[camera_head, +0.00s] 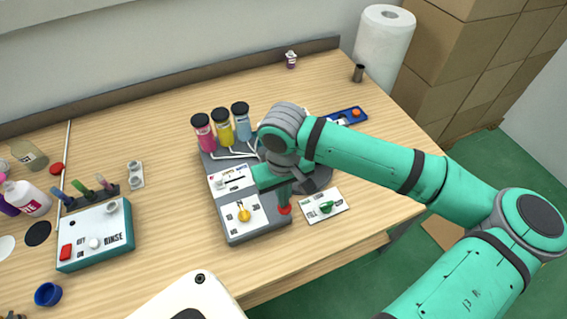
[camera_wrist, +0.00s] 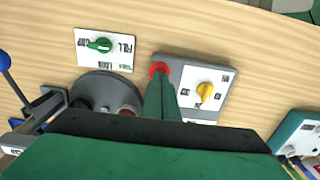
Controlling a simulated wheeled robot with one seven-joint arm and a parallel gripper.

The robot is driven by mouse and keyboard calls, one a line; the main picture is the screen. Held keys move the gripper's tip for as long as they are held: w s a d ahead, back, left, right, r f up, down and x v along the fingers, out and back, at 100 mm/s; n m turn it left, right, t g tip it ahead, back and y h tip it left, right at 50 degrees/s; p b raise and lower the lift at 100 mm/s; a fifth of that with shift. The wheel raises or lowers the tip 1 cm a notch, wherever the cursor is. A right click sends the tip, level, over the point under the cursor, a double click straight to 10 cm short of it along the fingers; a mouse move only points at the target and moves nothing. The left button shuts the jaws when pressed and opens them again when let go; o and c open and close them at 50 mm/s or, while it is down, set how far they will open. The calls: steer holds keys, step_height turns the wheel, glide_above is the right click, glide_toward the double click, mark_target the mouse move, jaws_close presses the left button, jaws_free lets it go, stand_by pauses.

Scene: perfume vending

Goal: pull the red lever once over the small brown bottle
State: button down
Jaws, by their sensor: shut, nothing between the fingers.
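The red lever's round knob (camera_head: 284,210) shows at the right front edge of the grey dispensing machine (camera_head: 262,228). In the wrist view the red knob (camera_wrist: 160,69) lies right at the tips of my gripper (camera_wrist: 160,84). My gripper (camera_head: 285,200) points down at the knob with its fingers shut and nothing between them. I cannot tell whether the tips touch the knob. A grey round plate (camera_wrist: 88,88) lies beside the fingers in the wrist view. A small brownish thing (camera_wrist: 126,113) on it may be the brown bottle, mostly hidden. My arm hides that area in the head view.
A yellow knob (camera_head: 244,215) sits on the machine left of the lever, and a green knob (camera_head: 326,207) on a panel to its right. Pink, yellow and blue bottles (camera_head: 222,127) stand behind. A rinse box (camera_head: 97,237) is at left. Bare table lies between.

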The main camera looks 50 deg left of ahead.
steer(key=shift+w+d+r, duration=0.1)
steer(key=shift+d+r, duration=0.1)
steer(key=shift+r, duration=0.75)
steer(key=shift+a+r, duration=0.1)
steer(key=shift+r, duration=2.75)
